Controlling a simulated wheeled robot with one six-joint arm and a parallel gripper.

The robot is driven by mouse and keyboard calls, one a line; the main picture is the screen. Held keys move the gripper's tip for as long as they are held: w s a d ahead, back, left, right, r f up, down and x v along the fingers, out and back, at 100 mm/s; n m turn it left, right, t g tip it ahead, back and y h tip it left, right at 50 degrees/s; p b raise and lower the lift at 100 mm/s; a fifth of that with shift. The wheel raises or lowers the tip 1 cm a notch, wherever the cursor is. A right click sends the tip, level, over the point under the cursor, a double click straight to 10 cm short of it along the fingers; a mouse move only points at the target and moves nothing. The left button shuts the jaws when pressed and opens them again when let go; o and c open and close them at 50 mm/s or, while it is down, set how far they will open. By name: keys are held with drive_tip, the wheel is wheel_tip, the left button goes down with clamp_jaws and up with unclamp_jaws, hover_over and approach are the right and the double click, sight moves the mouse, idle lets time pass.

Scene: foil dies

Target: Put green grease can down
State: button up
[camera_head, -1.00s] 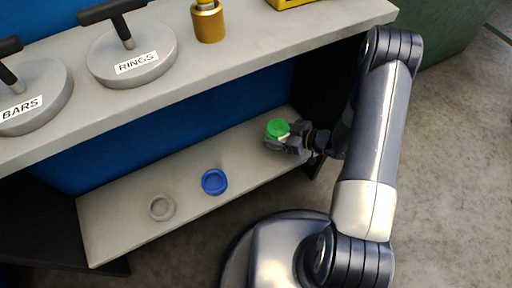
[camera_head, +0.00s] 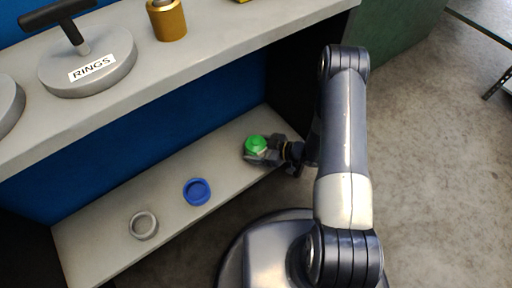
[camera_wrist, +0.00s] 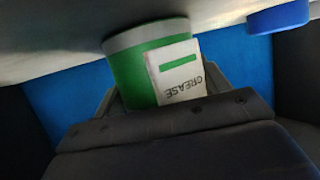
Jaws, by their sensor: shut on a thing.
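The green grease can (camera_head: 256,144) is at the right part of the lower grey shelf (camera_head: 222,153), its green top showing in the head view. My gripper (camera_head: 262,158) is shut on it from the right front side. In the wrist view the can (camera_wrist: 135,72) sits between the fingers (camera_wrist: 163,92), with a white GREASE label that appears upside down. Its grey end is close to the shelf surface (camera_wrist: 50,40); I cannot tell whether it touches.
A blue round dish (camera_head: 197,191) and a grey round dish (camera_head: 143,225) stand on the lower shelf to the left. A blue back panel (camera_head: 150,125) closes the rear.

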drive_tip(key=o, duration=1.2)
drive_tip(key=shift+f, duration=0.1)
drive_tip(key=shift+o, duration=0.2)
drive_tip(key=shift+r, duration=0.2)
drive_tip(key=p+v, duration=0.2)
drive_tip(key=v, duration=1)
drive_tip(key=shift+p, duration=0.4)
